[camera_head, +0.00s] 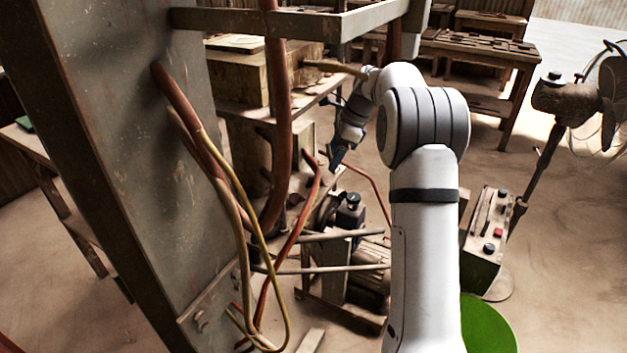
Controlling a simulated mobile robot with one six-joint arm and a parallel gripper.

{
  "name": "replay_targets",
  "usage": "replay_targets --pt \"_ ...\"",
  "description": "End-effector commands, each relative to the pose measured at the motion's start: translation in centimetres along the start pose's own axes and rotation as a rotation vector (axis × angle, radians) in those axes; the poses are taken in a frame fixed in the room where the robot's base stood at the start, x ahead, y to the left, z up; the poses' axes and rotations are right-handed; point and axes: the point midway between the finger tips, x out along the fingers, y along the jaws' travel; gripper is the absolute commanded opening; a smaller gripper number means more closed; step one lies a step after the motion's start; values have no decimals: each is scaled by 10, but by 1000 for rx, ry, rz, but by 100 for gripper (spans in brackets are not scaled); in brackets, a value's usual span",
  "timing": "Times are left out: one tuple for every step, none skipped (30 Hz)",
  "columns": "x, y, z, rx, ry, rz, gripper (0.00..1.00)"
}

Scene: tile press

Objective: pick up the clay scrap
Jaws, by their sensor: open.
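I cannot make out a clay scrap for certain in the head view. My gripper (334,163) hangs at the end of my white arm, pointing down and to the left. It is open, and I see nothing between its fingers. It is beside the press's wooden bed (262,82), to the right of its lower part and above the motor (368,272). Part of the press bed is hidden behind the red-brown hose and the steel frame.
A large grey press column (125,130) with hoses fills the left. A control box (486,235) and a standing fan (575,100) are on the right. A rack table with tiles (478,48) stands behind. Open floor lies between the rack and my arm.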

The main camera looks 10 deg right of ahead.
Motion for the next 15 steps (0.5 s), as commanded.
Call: replay_targets --pt "9 1 2 -4 0 5 57" --pt "13 1 3 -6 0 6 57" --pt "17 2 5 -9 0 7 57" --pt "20 2 6 -11 0 7 57" --pt "22 2 7 -13 0 7 57" --pt "26 3 9 -16 0 8 57" --pt "30 3 9 -18 0 9 57" --pt "35 4 10 -19 -1 11 57" --pt "42 5 10 -20 -1 12 57" --pt "47 6 11 -21 -1 12 57" --pt "52 7 11 -22 -1 12 57" --pt "58 7 11 -23 -1 13 57" --pt "63 7 12 -24 -1 14 57" --pt "67 7 12 -24 -1 13 57" --pt "70 7 13 -25 -1 13 57"
